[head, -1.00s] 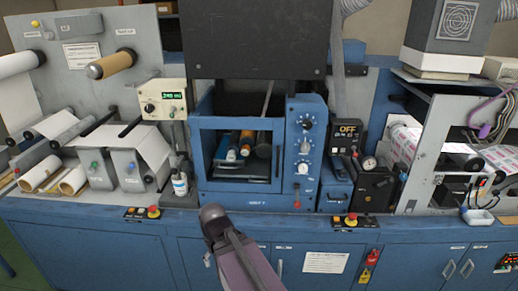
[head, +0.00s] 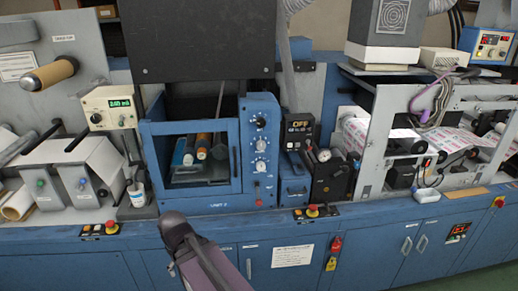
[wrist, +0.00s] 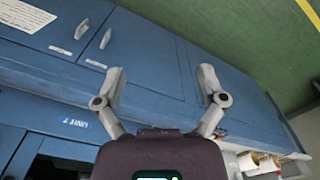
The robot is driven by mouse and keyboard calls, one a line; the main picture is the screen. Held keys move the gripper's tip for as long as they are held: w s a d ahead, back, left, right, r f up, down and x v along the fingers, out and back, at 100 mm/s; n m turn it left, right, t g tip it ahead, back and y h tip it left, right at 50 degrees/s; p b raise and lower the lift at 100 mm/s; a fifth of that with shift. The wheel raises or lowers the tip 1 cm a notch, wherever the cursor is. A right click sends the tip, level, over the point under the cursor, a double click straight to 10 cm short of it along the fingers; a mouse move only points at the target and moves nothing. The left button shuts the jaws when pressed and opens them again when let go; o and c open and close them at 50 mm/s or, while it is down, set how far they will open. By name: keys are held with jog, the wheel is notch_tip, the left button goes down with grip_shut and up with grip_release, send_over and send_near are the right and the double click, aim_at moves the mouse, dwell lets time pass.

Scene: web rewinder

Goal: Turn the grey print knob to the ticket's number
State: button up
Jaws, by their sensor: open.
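The blue print unit has a side panel (head: 261,185) with a column of dials: a dark knob (head: 261,123) at the top and two pale grey-white knobs, the middle one (head: 261,145) and the lower one (head: 260,167). Their scales and pointers are too small to read, and I cannot tell which is the print knob. I cannot identify the ticket; a white sheet (head: 292,256) with unreadable text is on the cabinet front. My gripper (wrist: 162,82) is open and empty in the wrist view, over the blue cabinet doors, apart from the knobs.
A black box with an OFF display (head: 298,128) and a gauge (head: 323,155) stand right of the panel. Red stop buttons (head: 312,210) sit on the front ledge. Green floor (wrist: 215,30) lies before the cabinets.

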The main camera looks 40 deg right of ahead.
jog(key=shift+d, duration=0.1)
dwell(0.4)
jog(key=w+d+f+m+t+h+b, duration=0.1)
jog(key=w+d+m+t+b, duration=0.2)
jog(key=w+d, duration=0.5)
jog(key=t+h+b, duration=0.9)
jog(key=t, duration=0.8)
send_near(261, 149)
jog(key=s+a, duration=0.1)
jog(key=s, duration=0.1)
jog(key=shift+s+f, duration=0.1)
jog(key=shift+f, duration=0.35)
jog(key=p+x, duration=0.5)
jog(key=x, duration=0.9)
jog(key=shift+s, duration=0.1)
